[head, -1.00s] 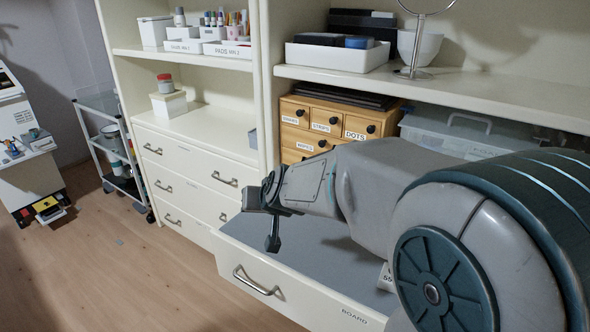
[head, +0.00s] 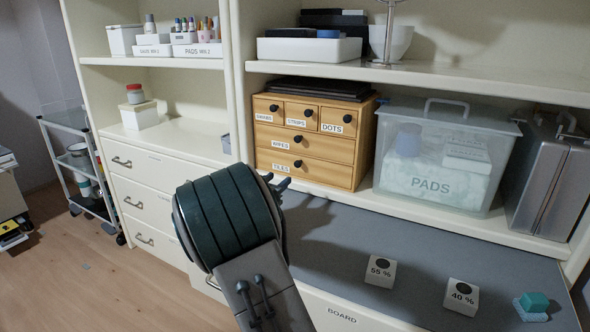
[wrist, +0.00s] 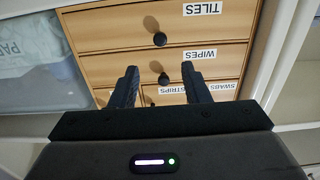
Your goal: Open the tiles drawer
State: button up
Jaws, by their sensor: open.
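A small wooden drawer chest (head: 364,140) stands on the shelf in the head view. Its bottom drawer, the tiles drawer (head: 325,176), is shut and has a round dark knob (head: 298,164). In the wrist view the chest appears inverted, with the tiles drawer (wrist: 120,29) at the top and its knob (wrist: 160,39) above my fingertips. My gripper (wrist: 160,71) is open and empty and faces the chest front. The wipes knob (wrist: 163,79) shows between the fingers. In the head view my arm hides most of the gripper (head: 279,183); only dark finger parts show near the chest's lower left.
A clear PADS box (head: 437,186) and a grey metal case (head: 548,180) stand right of the chest. The grey BOARD surface (head: 335,235) juts out below, with 55 % (head: 380,271) and 40 % (head: 461,297) blocks and a teal block (head: 534,301). A shelf (head: 460,88) overhangs the chest.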

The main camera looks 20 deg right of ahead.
aim_at(297, 164)
jog(key=b+x, duration=0.1)
jog(key=x, duration=1)
jog(key=shift+w+d, duration=0.2)
jog(key=shift+w, duration=0.05)
grip_shut()
